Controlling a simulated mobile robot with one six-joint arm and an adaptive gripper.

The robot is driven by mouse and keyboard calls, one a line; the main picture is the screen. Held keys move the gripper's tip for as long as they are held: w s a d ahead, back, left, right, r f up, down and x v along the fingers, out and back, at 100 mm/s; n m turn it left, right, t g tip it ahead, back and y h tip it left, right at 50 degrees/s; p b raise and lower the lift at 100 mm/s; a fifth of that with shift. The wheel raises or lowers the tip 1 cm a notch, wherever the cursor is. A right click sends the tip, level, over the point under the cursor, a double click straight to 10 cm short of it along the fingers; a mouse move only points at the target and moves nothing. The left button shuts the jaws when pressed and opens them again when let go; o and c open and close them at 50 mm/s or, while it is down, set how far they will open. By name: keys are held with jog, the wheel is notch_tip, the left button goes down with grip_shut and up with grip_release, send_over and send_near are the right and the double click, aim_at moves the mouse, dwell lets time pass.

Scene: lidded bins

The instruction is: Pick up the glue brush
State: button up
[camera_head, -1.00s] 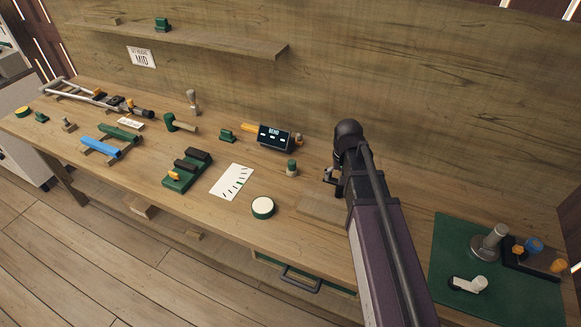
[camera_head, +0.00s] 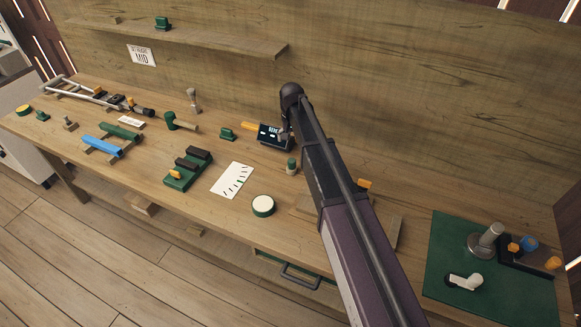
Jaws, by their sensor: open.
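I cannot single out the glue brush for certain. An orange-handled tool (camera_head: 249,125) lies at the back of the bench, partly hidden behind the small dark display (camera_head: 268,134). An upright grey-headed tool (camera_head: 194,100) stands further left near the back wall. A small green jar with a pale top (camera_head: 291,166) stands just below my gripper in the picture. My gripper (camera_head: 284,134) is small in view and partly covered by my arm. It is open, over the right part of the display, with nothing seen in it.
A white marked card (camera_head: 232,180), a round white-topped tin (camera_head: 263,206) and a green block fixture (camera_head: 187,170) lie in front. A green mat (camera_head: 450,250) with metal parts is at the right. A shelf (camera_head: 200,37) overhangs the back left. My arm hides the bench's middle right.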

aim_at(292, 166)
jog(key=shift+f, duration=0.15)
notch_tip(292, 166, down, 8)
jog(key=b, duration=0.8)
jog(key=shift+f+b, duration=0.15)
jog(key=shift+b, duration=0.15)
jog(key=shift+w+f+b, duration=0.2)
jog(key=shift+f+b, duration=2.4)
jog(key=c, duration=1.2)
